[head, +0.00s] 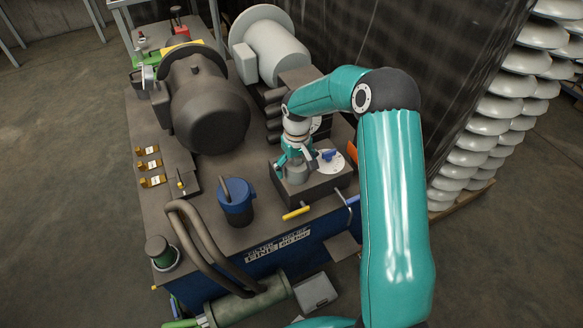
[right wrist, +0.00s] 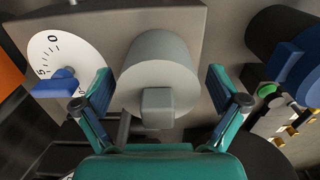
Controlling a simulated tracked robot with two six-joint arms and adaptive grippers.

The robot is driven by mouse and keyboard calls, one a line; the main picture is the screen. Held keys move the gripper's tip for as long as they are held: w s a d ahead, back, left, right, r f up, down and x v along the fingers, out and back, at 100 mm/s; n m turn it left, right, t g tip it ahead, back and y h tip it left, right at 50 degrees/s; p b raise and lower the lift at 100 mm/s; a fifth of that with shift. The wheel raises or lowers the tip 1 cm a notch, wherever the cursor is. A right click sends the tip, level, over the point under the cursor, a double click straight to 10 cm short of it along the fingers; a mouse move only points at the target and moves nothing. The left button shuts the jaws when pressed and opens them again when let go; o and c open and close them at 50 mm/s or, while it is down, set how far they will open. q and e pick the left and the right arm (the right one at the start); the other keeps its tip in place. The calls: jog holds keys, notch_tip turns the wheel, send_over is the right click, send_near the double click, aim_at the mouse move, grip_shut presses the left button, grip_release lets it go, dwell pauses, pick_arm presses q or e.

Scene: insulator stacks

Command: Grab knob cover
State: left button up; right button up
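The knob cover (right wrist: 158,60) looks like a grey cylinder with a small square grip on its face. It sits on a dark box beside a white dial (right wrist: 52,55) with a blue knob. In the head view the cover (head: 297,176) is partly hidden by my right gripper (head: 296,158), which points down over it. In the right wrist view the right gripper (right wrist: 165,88) is open, with one teal finger on each side of the cover. A gap shows between each finger and the cover. My left gripper is not in view.
The dial (head: 331,161) stands close to the right of the gripper. A blue canister (head: 236,201), a yellow-handled lever (head: 297,212) and a large dark motor (head: 208,105) are nearby on the bench. Insulator stacks (head: 497,115) stand at the right.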

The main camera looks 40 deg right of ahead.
jog(key=c, duration=1.2)
